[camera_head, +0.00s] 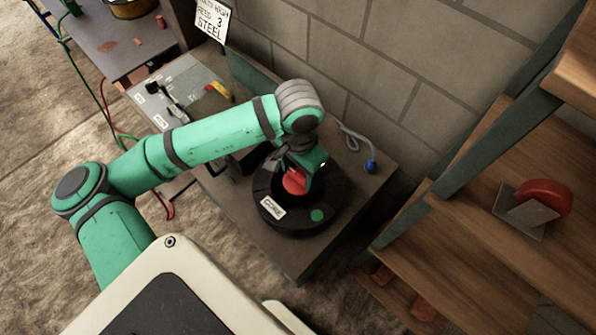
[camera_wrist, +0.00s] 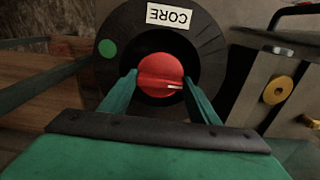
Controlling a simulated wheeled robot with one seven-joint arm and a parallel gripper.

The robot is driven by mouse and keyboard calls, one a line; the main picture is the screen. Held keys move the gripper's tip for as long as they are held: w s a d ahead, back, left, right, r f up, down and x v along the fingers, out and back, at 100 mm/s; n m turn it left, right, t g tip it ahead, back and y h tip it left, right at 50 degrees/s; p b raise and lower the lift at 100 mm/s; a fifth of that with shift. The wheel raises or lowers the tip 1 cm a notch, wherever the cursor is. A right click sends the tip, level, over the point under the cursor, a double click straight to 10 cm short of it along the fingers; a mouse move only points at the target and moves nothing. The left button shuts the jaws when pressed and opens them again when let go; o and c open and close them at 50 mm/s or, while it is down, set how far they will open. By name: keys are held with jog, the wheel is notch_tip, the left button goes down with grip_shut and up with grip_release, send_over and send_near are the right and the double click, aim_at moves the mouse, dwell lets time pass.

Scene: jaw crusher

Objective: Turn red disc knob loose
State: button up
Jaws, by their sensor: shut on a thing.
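The red disc knob (camera_wrist: 160,72) sits in the dark middle of a round black housing (camera_wrist: 205,45) with a white "CORE" label and a green dot. The knob has a raised bar across it with a short white mark at its right end. My gripper (camera_wrist: 159,88) is shut on the knob, one finger on its left side and one on its right. In the head view, the red knob (camera_head: 294,182) shows below my gripper (camera_head: 300,172), on top of the housing (camera_head: 275,222); my wrist hides part of both.
The housing stands on a dark bench (camera_head: 355,195) against a block wall. A blue-tipped grey cable (camera_head: 371,166) lies behind it. A panel with switches (camera_head: 175,95) is to the left. Wooden shelves (camera_head: 480,225) with a red round object (camera_head: 545,197) stand right.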

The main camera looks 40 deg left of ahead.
aim_at(299, 176)
jog(key=o, duration=1.1)
jog(key=shift+o, duration=0.2)
notch_tip(299, 176, up, 12)
